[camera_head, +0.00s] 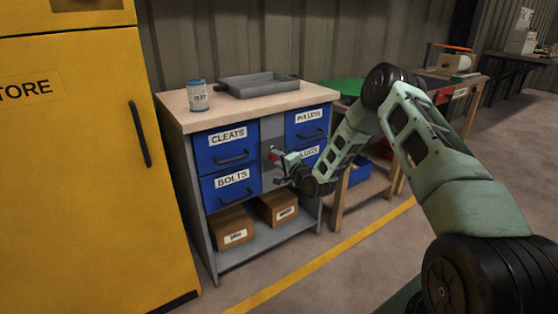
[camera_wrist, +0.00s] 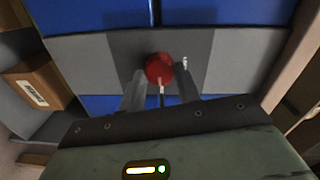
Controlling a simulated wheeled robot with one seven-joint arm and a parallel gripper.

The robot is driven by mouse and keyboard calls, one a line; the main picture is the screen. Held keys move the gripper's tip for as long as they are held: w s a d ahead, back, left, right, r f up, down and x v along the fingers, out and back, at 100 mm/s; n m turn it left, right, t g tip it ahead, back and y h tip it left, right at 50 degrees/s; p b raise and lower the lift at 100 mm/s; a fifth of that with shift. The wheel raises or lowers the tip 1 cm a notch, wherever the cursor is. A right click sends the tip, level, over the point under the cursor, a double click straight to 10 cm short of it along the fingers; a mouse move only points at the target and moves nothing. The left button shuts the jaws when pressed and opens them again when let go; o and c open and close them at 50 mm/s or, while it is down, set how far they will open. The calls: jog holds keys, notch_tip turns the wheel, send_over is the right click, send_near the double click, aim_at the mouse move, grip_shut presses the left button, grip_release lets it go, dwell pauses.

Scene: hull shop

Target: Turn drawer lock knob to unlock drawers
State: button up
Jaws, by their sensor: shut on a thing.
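The red lock knob (camera_wrist: 159,68) sits on a grey panel between the blue drawers, and in the wrist view a pale pointer mark shows below it. It also shows in the head view (camera_head: 273,155), small and partly hidden by my gripper. My gripper (camera_wrist: 160,78) is shut on the knob, one finger on each side. In the head view my gripper (camera_head: 278,166) reaches the panel from the right. The drawers labelled CLEATS (camera_head: 226,136), BOLTS (camera_head: 232,181) and PULLEYS (camera_head: 309,117) are closed. A fourth drawer at lower right is partly hidden by my arm.
A can (camera_head: 197,98) and a grey tray (camera_head: 258,86) stand on the bench top (camera_head: 215,115). Cardboard boxes (camera_head: 232,230) sit on the shelf below. A yellow cabinet (camera_head: 75,180) is at left. Another workbench stands behind my arm. The floor in front is clear.

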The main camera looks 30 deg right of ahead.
jog(key=o, duration=1)
jog(key=shift+c, duration=0.2)
jog(key=s+p, duration=0.3)
jog(key=s, duration=1.4)
jog(key=shift+s+d+r, duration=0.2)
jog(key=shift+d+r, duration=0.1)
jog(key=shift+r, duration=0.1)
